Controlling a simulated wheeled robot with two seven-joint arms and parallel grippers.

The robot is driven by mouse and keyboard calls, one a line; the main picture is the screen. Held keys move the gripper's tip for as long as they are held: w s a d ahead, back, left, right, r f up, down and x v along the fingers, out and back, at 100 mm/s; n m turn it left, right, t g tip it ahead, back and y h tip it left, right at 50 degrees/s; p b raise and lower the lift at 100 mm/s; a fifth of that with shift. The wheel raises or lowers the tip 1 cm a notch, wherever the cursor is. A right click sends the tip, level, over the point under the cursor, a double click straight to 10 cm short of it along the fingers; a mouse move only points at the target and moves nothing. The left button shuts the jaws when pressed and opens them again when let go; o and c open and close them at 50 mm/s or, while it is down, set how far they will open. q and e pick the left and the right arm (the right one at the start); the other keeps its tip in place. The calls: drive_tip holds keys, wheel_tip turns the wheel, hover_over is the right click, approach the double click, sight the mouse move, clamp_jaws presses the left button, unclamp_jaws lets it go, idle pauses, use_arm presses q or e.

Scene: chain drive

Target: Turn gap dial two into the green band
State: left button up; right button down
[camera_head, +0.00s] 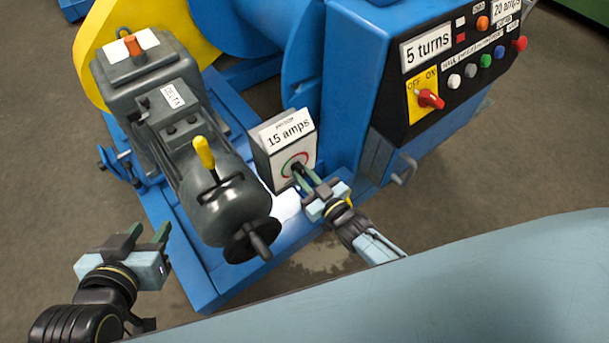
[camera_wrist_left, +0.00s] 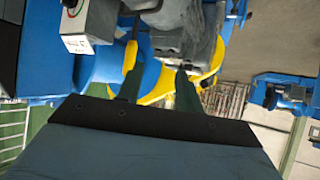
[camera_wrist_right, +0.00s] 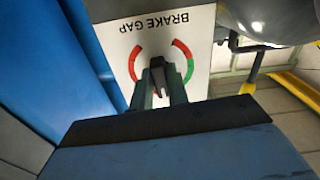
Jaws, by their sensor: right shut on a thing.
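The brake gap dial (camera_wrist_right: 160,78) is on a white plate with red arcs and a green band (camera_wrist_right: 190,69); its lettering is upside down in the right wrist view. In the head view the dial plate (camera_head: 284,182) is on the grey box under the "15 amps" sign. My right gripper (camera_head: 299,171) is shut on the dial's dark knob (camera_wrist_right: 157,68), and its fingers (camera_wrist_right: 160,90) hide part of it. The knob's narrow end points away from the gripper, between the arcs, not at the green band. My left gripper (camera_head: 146,236) is open and empty at lower left, away from the dial.
A grey machine with a yellow lever (camera_head: 204,152) and a black handwheel (camera_head: 251,241) stands left of the dial box. The blue cabinet with a control panel (camera_head: 465,60) and a crank handle (camera_head: 405,170) is on the right. Open floor (camera_head: 60,180) lies at left.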

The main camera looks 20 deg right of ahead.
drive_tip(key=n, duration=0.3)
drive_tip(key=shift+d+n, duration=0.1)
drive_tip(key=shift+n, duration=0.3)
drive_tip(key=n, duration=0.5)
drive_tip(key=shift+d+r+n, duration=0.1)
drive_tip(key=shift+n, duration=0.2)
use_arm(q)
drive_tip(key=shift+w+d+r+t, duration=0.3)
drive_tip(key=shift+w+r+t, duration=0.25)
drive_tip(key=shift+r, duration=0.25)
use_arm(e)
drive_tip(key=shift+n, duration=0.9)
drive_tip(key=c, duration=1.4)
unclamp_jaws()
use_arm(q)
drive_tip(key=shift+f, duration=0.1)
use_arm(e)
drive_tip(key=shift+o, duration=0.2)
use_arm(q)
drive_tip(key=shift+s, duration=0.1)
